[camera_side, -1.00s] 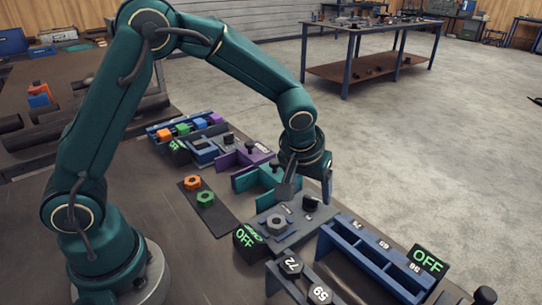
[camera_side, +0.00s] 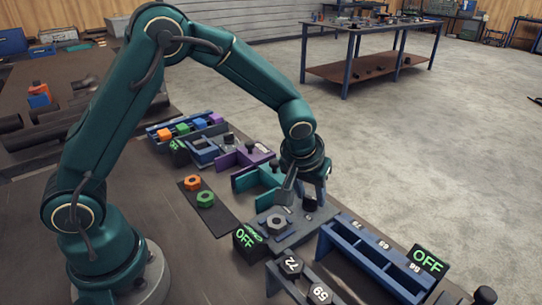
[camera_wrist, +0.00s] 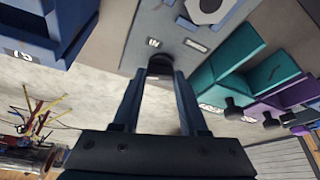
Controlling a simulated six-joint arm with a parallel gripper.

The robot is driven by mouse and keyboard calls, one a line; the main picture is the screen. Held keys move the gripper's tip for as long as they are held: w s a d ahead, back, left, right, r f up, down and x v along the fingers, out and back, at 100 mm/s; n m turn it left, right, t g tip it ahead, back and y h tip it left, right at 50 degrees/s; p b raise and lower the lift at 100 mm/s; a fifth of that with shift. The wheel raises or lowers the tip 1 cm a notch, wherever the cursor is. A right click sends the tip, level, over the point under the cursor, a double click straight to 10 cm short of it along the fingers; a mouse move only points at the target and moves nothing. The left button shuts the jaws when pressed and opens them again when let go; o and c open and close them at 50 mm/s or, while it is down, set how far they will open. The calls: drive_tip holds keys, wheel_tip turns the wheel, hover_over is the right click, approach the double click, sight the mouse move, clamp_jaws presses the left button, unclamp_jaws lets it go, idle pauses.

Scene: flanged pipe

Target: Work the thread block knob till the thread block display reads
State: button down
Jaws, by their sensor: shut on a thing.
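The thread block (camera_side: 262,217) is a grey plate with a grey hex nut (camera_side: 277,224) on it. Its dark knob (camera_side: 310,204) stands at the plate's far right part. The display (camera_side: 244,238) is a dark block at the plate's left corner, with green text reading OFF. My gripper (camera_side: 306,198) points down at the knob. In the wrist view the fingertips of my gripper (camera_wrist: 161,75) are on either side of the dark knob (camera_wrist: 160,65), shut on it. The fingers hide part of the knob. The plate (camera_wrist: 185,48) and part of the nut (camera_wrist: 207,8) also show there.
A blue rack (camera_side: 365,255) with another OFF display (camera_side: 428,261) stands to the right. Teal brackets (camera_side: 250,180) and purple brackets (camera_side: 240,158) stand behind the thread block. A dark mat (camera_side: 217,221) with orange and green nuts lies to the left.

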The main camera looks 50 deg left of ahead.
drive_tip(key=m+h, duration=0.1)
drive_tip(key=m, duration=0.2)
drive_tip(key=m+h, duration=0.1)
drive_tip(key=m, duration=0.2)
drive_tip(key=shift+s+a+m+h, duration=0.2)
drive_tip(key=shift+m+h, duration=0.1)
drive_tip(key=shift+m, duration=0.1)
drive_tip(key=m, duration=0.2)
drive_tip(key=m+h, duration=0.1)
drive_tip(key=m, duration=0.1)
drive_tip(key=shift+w+a+g+h, duration=0.15)
drive_tip(key=shift+g+h, duration=0.15)
drive_tip(key=shift+m+g+h, duration=0.4)
drive_tip(key=shift+m, duration=1.2)
drive_tip(key=shift+f, duration=0.1)
drive_tip(key=shift+c, duration=2.2)
unclamp_jaws()
drive_tip(key=shift+w, duration=0.1)
